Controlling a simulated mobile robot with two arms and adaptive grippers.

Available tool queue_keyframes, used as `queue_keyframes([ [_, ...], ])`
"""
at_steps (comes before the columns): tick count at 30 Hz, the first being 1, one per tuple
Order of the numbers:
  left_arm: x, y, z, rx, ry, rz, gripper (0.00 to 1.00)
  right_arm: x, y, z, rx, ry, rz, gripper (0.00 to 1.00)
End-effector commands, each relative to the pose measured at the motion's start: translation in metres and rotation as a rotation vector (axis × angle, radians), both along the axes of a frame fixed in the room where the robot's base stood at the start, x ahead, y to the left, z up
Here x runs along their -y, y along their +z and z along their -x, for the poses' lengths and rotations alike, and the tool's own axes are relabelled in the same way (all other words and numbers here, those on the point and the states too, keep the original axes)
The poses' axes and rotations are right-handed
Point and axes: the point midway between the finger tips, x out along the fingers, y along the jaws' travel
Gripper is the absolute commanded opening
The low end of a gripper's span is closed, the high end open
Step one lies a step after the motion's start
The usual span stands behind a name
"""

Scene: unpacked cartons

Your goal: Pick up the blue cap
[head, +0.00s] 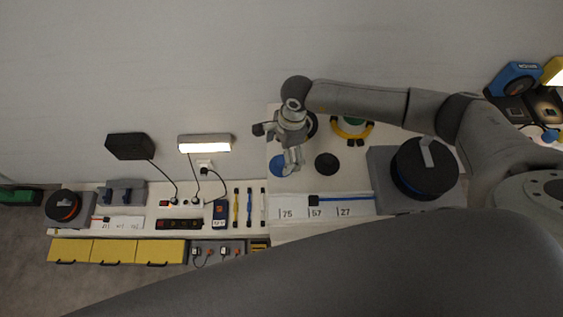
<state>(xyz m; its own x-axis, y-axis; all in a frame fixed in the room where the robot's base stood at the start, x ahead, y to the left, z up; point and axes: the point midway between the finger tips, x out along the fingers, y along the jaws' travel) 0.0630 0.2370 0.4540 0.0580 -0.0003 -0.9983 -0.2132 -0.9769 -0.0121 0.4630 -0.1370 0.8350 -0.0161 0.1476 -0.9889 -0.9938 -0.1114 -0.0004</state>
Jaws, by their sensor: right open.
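The blue cap (281,165) is a round blue disc on the white table (335,180), near its left edge. My right gripper (293,168) is open and hangs over the right side of the cap. Its fingers hide part of the cap, and I cannot tell whether they touch it. A dark round cap (327,164) lies to the right of the gripper. My left gripper does not show.
A yellow and green object (351,130) stands behind the dark cap. A strip with numbers (326,206) lies at the table's front, beside a large black round container (424,168) on a grey base. Yellow bins (118,251) line the lower left.

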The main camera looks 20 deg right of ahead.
Motion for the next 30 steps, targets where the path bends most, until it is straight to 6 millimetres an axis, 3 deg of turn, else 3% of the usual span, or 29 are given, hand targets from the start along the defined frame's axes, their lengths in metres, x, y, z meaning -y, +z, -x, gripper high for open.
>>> queue_keyframes([
  [4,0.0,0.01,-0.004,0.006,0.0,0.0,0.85,0.0,-0.011,0.002,-0.002,-0.002,0.001,0.9],
  [12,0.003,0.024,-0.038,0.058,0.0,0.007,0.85,-0.004,-0.046,0.003,-0.001,-0.002,0.001,0.9],
  [22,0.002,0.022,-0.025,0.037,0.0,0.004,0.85,-0.004,-0.052,0.003,0.001,-0.001,0.0,0.9],
  [30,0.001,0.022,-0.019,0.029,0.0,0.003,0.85,-0.004,-0.052,0.003,0.001,-0.001,0.0,0.56],
])
